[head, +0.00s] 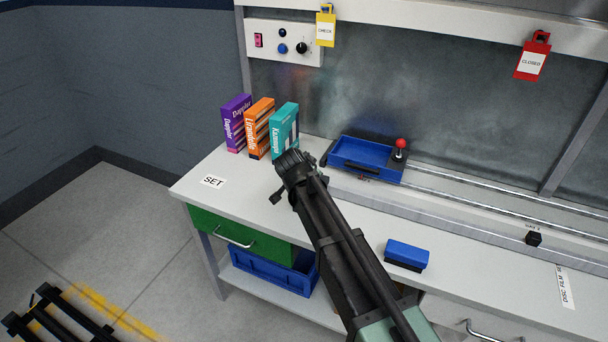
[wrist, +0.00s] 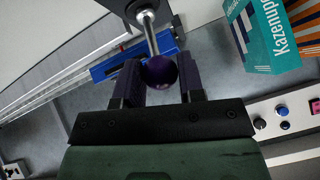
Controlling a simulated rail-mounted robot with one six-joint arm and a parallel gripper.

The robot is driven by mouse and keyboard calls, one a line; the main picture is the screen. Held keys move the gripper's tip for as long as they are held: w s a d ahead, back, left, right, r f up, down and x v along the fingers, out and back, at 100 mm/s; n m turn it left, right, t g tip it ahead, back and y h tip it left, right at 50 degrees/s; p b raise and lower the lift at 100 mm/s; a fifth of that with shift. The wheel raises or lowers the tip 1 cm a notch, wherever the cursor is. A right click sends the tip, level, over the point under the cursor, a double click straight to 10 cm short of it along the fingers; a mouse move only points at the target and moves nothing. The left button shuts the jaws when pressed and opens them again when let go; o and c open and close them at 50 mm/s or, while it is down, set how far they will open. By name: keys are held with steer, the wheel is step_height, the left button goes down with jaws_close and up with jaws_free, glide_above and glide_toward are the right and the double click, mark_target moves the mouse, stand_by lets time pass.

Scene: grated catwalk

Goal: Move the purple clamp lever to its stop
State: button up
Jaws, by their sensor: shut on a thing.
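The purple clamp lever shows in the wrist view as a dark purple ball knob (wrist: 160,73) on a shiny metal rod (wrist: 151,35). The rod runs up to a dark mount at the top edge of that view. My gripper (wrist: 158,66) has one finger on each side of the knob and is shut on it. In the head view my gripper (head: 290,166) is over the bench, in front of the teal box and left of the blue tray. I cannot make out the lever's knob there, and its stop cannot be told in either view.
Purple (head: 235,124), orange (head: 259,129) and teal (head: 285,131) boxes stand behind my gripper. A blue tray (head: 340,148) on a rail carriage, with a red-knobbed stick (head: 400,146), is to the right. A blue block (head: 407,253) lies near the bench's front edge.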

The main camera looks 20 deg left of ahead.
steer(key=shift+s, duration=0.1)
steer(key=o, duration=0.9)
steer(key=p+v, duration=0.7)
steer(key=v, duration=0.3)
steer(key=shift+s+r+p, duration=0.2)
steer(key=shift+r+p, duration=0.05)
steer(key=shift+p, duration=0.1)
